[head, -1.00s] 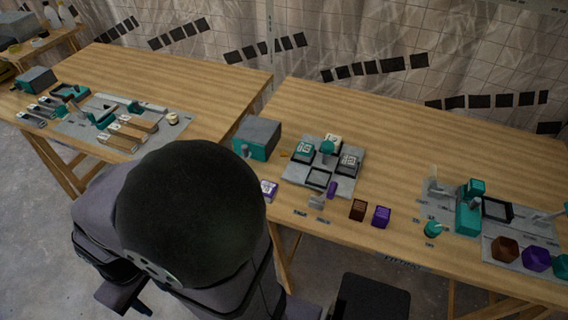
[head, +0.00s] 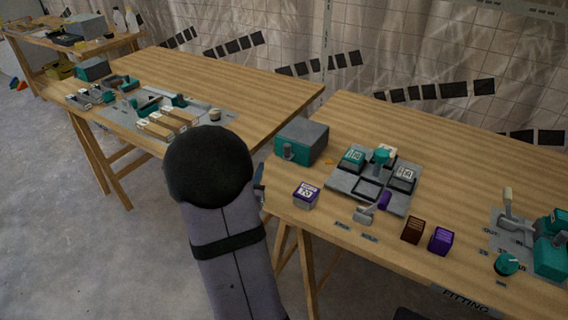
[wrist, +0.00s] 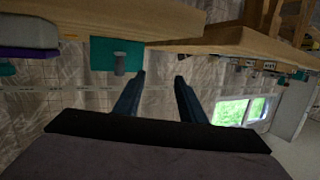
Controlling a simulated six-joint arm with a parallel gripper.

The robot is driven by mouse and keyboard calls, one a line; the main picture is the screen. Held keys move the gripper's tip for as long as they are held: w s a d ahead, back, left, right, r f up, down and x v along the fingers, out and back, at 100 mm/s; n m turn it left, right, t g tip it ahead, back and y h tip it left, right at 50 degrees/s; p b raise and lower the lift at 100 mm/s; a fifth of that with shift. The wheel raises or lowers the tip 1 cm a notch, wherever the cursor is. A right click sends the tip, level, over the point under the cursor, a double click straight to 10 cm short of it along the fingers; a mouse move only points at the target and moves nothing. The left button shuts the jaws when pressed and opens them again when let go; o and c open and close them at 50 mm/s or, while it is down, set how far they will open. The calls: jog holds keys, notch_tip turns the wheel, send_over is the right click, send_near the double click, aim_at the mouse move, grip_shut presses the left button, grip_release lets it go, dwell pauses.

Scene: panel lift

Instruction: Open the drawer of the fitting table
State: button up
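The fitting table (head: 430,160) is the right wooden table, with "FITTING" on its front edge. A grey drawer box (head: 308,136) with a teal front stands at its left end. A grey knob (head: 288,152) sticks out of the front, which looks flush with the box. In the wrist view, where the scene is upside down, the teal front (wrist: 103,52) and knob (wrist: 120,64) show just left of my gripper (wrist: 162,78). My gripper is open, with nothing between its fingers; the knob is beyond the left fingertip. In the head view my arm hides most of the gripper.
A second table (head: 270,90) stands to the left, with a gap between the tables near my arm.

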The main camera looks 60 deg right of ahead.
aim_at(286, 147)
jog(key=s+d+g+h, duration=0.1)
jog(key=s, duration=0.1)
jog(key=s+d+m+g+h+b, duration=0.1)
jog(key=s, duration=0.1)
jog(key=s+d+r+m+h, duration=0.1)
jog(key=s+d, duration=0.1)
jog(key=shift+g, duration=0.4)
jog(key=shift+w+d+p, duration=0.1)
jog(key=shift+w+d, duration=0.15)
jog(key=shift+d, duration=0.9)
jog(key=shift+w+d+p, duration=0.1)
jog(key=shift+w+d, duration=0.2)
jog(key=shift+d, duration=0.9)
jog(key=shift+w+d+p, duration=0.1)
jog(key=shift+w+d, duration=0.15)
jog(key=shift+d, duration=0.9)
